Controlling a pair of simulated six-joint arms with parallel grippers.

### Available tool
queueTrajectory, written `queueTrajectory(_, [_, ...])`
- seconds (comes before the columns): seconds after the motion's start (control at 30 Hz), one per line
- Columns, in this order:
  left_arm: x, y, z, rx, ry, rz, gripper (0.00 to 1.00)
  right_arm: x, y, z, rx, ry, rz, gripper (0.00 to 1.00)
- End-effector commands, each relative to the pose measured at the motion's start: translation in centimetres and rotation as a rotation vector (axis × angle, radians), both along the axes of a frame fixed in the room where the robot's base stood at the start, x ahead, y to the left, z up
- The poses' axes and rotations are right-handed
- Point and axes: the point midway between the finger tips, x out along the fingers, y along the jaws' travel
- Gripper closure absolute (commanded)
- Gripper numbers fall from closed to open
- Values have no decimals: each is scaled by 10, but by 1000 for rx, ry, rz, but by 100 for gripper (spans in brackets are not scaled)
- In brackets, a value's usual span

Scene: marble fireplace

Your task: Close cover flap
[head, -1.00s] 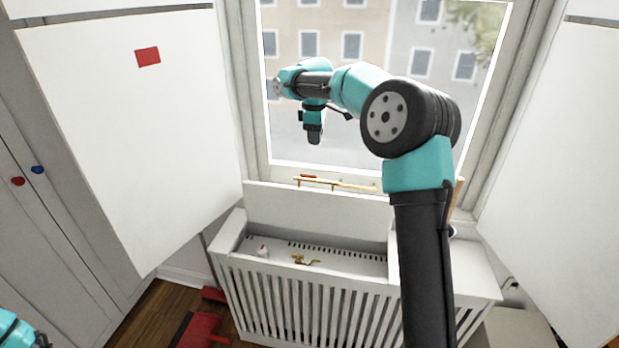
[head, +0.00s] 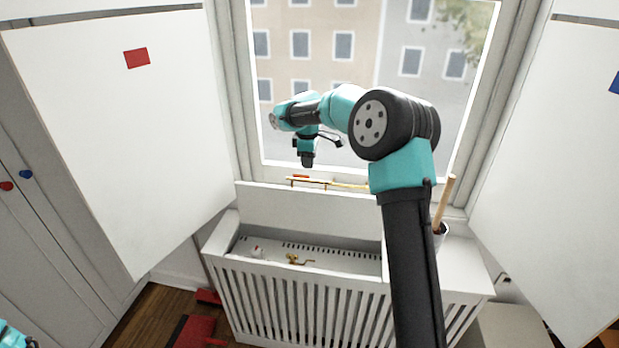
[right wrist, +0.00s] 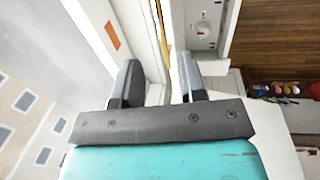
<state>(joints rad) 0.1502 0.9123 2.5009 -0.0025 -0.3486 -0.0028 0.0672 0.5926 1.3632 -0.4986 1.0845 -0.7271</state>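The cover flap (head: 310,208) is a white panel standing upright along the back of the slatted white radiator cover (head: 330,305). The top compartment in front of it is open. My right gripper (head: 306,163) hangs pointing down, a little above the flap's top edge in the head view. In the right wrist view my right gripper (right wrist: 158,80) has its two dark fingers spread apart, with nothing clearly held. A narrow white edge and a brass rod (right wrist: 158,25) run between them. My left gripper is out of view; only a bit of my left arm shows at lower left.
A brass valve (head: 298,260) and a small white knob (head: 257,252) sit inside the open compartment. A brass rail (head: 330,183) lies behind the flap at the window. A wooden stick (head: 444,203) stands in a pot at right. White panels flank both sides.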

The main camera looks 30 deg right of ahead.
Motion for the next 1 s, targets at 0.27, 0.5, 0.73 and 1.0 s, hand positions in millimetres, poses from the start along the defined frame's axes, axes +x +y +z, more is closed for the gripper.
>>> queueTrajectory(0.27, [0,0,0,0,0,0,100,5,-5,-49,0,4,0,62])
queueTrajectory(0.5, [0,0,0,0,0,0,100,9,-7,-76,0,2,1,62])
queueTrajectory(0.73, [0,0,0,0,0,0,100,9,-8,-81,0,0,0,62])
queueTrajectory(1.0, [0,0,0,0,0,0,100,9,-8,-81,0,0,0,73])
